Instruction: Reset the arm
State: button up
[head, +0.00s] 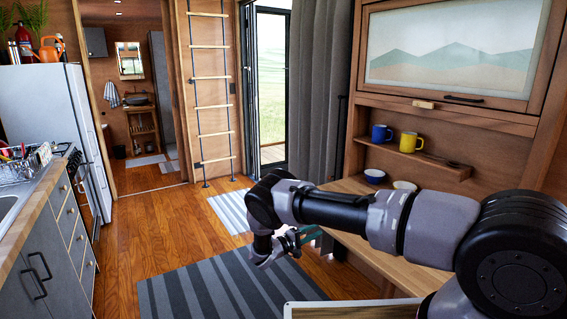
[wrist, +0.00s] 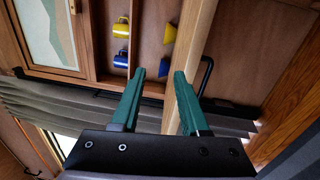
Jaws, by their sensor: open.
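My arm reaches across the right side of the head view, over the wooden table (head: 375,243). My gripper (head: 303,236) hangs at the arm's far end, low near the table's left edge, partly hidden by my own wrist. In the wrist view my gripper (wrist: 159,74) shows two green fingers spread apart with nothing between them. The light wooden table edge (wrist: 202,35) passes behind the right finger; I cannot tell how close it is.
A blue mug (head: 381,133) and yellow mug (head: 411,141) stand on a wall shelf (head: 440,167). A grey curtain (head: 315,90) hangs behind. Floor around the striped rug (head: 215,290) is clear.

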jog(key=d+r+m+g+y, duration=0.1)
jog(key=d+r+m+g, duration=0.25)
jog(key=r, duration=0.55)
jog(key=d+r+m+g+y, duration=0.2)
jog(key=d+r+g, duration=0.25)
jog(key=r, duration=0.45)
jog(key=s+d+r+m+g+y, duration=0.1)
jog(key=s+d+r+y, duration=0.25)
jog(key=r, duration=0.55)
jog(key=s+d+r+m+g+y, duration=0.25)
jog(key=s+r, duration=0.25)
jog(key=r, duration=0.3)
jog(key=s+r+t+y, duration=0.3)
jog(key=s+r, duration=0.3)
jog(key=s, duration=0.3)
jog(key=s+a+r+m+t+y, duration=0.1)
jog(key=s+r+t+y, duration=0.2)
jog(key=s+r, duration=0.3)
jog(key=s+r+m+t+y, duration=0.1)
jog(key=s+r+t+y, duration=0.2)
jog(key=s, duration=1)
notch_tip(320, 180, up, 3)
jog(key=shift+a+r, duration=0.1)
jog(key=shift+a, duration=0.05)
